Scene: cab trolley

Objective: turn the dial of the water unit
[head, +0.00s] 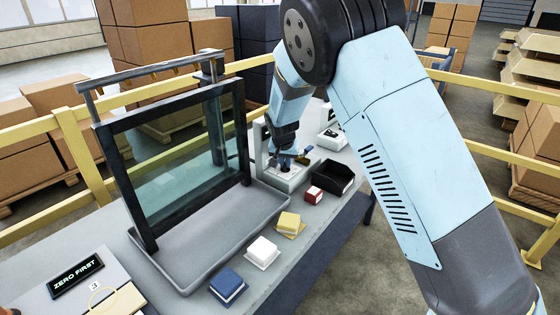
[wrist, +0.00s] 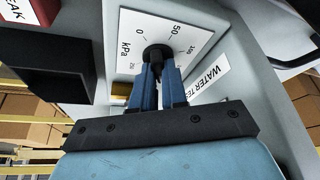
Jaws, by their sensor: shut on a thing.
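The water unit (wrist: 240,40) is a grey housing with a label reading "WATER TE", partly hidden. On its white square plate, marked kPa with 0 and 50, sits a round black dial (wrist: 157,51). My gripper (wrist: 158,68) has its two blue fingers shut on the dial, one on each side, in the wrist view. In the head view my gripper (head: 285,157) reaches down to the unit (head: 291,181) at the back of the table. My arm and fingers hide much of the dial there.
A black open bin (head: 333,178) and a red block (head: 313,195) stand right of the unit. A framed glass pane (head: 180,150) in a grey tray (head: 195,280) stands left. Yellow, white and blue blocks line the table front. Yellow rails surround the area.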

